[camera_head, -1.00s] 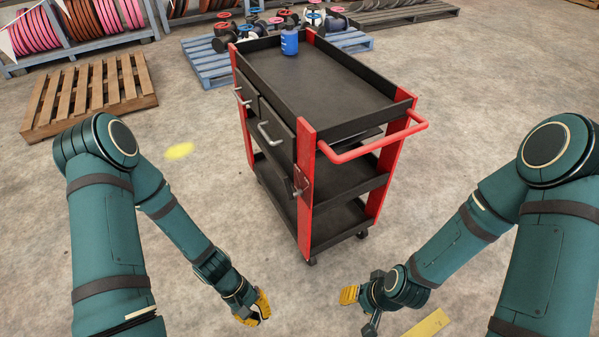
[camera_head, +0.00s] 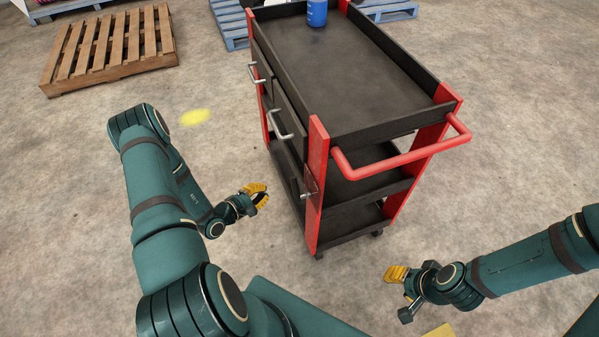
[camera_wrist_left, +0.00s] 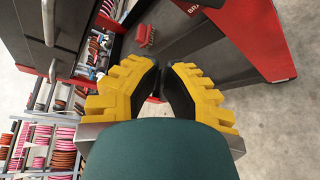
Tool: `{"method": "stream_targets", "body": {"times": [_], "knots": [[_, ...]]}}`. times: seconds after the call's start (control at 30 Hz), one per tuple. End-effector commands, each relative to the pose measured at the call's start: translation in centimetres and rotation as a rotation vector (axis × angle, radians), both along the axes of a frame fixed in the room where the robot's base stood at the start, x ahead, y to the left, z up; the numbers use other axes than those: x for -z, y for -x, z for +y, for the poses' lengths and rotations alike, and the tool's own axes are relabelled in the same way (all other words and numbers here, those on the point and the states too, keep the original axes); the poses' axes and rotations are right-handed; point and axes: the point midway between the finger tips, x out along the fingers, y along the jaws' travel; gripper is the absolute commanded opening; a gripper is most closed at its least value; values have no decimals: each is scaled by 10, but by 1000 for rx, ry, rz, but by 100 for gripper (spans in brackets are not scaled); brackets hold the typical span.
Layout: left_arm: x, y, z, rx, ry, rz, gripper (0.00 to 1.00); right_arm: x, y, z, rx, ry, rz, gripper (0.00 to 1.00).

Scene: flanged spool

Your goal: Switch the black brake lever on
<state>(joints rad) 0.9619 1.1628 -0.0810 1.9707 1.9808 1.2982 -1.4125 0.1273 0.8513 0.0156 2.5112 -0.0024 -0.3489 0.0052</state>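The black and red cart (camera_head: 318,165) stands ahead of me. A small dark fitting with a metal part (camera_head: 309,183) sits on its near left red post; I cannot make out the black brake lever or its position.
A red push handle (camera_head: 405,157) juts from the cart's near end, and drawer handles (camera_head: 286,124) line its left side. A blue bottle (camera_head: 317,12) stands on top. A wooden pallet (camera_head: 110,48) lies far left. The floor left of the cart is clear.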

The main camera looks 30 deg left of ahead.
Motion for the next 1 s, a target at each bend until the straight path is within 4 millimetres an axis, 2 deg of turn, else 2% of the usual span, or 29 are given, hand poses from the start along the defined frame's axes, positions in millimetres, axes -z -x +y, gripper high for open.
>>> {"method": "stream_targets", "body": {"times": [0.13,0.4,0.53,0.67,1.0], "knots": [[1,1,8,-29,-15,-11,0,0,0,0,0,0,1,46],[1,-1,7,-25,-14,-11,0,0,0,0,0,0,0,46],[3,-8,5,-23,-14,-13,0,2,0,0,0,0,0,46],[8,-26,0,-21,-12,-12,0,5,-1,0,1,0,-2,46],[24,-84,-14,-22,-13,-12,0,17,-3,0,2,1,-7,46]]}}
